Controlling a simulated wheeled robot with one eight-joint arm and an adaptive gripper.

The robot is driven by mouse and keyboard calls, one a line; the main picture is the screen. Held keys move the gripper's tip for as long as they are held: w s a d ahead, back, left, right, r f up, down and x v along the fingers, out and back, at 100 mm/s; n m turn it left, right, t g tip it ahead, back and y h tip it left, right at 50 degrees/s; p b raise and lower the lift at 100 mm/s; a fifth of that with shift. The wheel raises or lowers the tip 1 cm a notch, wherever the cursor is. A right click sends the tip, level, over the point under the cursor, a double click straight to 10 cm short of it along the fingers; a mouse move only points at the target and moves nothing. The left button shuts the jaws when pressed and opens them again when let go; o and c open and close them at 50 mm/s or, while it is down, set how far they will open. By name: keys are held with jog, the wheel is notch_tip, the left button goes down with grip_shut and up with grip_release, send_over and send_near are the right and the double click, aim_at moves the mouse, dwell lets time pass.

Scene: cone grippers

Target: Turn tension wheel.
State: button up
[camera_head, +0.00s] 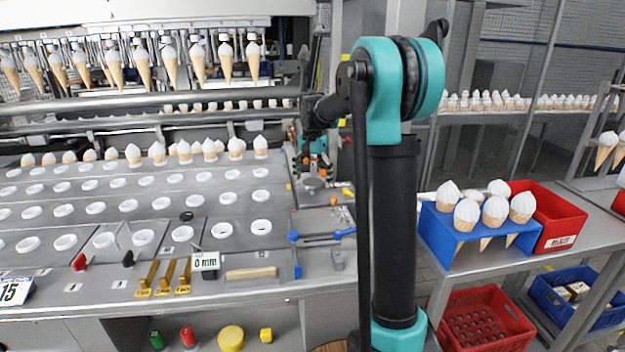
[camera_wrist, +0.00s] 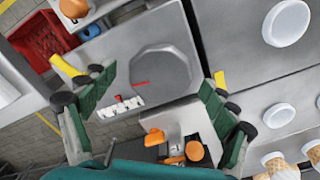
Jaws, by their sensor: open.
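The tension wheel (camera_wrist: 162,78) is a grey, many-sided disc on a grey metal panel. In the head view the wheel (camera_head: 313,184) is a small grey disc near the right end of the machine top. My gripper (camera_head: 314,166) hangs just above it, pointing down. In the wrist view my gripper (camera_wrist: 160,86) is open, with its green fingers on the left and right of the wheel and nothing held. A white label with red marks lies beside the wheel, near the left finger. I cannot tell the exact height of the fingertips over the wheel.
An orange knob (camera_wrist: 154,137) sits near the wheel, and a yellow handle (camera_wrist: 68,69) lies to the left. Rows of white-rimmed holes (camera_head: 228,199) fill the machine top. A blue cone stand (camera_head: 432,232) and red bin (camera_head: 560,214) stand on the right table.

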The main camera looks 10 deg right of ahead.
jog(key=shift+c, duration=0.3)
jog(key=c, duration=1.1)
jog(key=shift+n, duration=0.4)
jog(key=n, duration=0.4)
jog(key=shift+n, duration=0.3)
jog(key=n, duration=1.3)
jog(key=shift+d, duration=0.1)
jog(key=shift+n, duration=0.4)
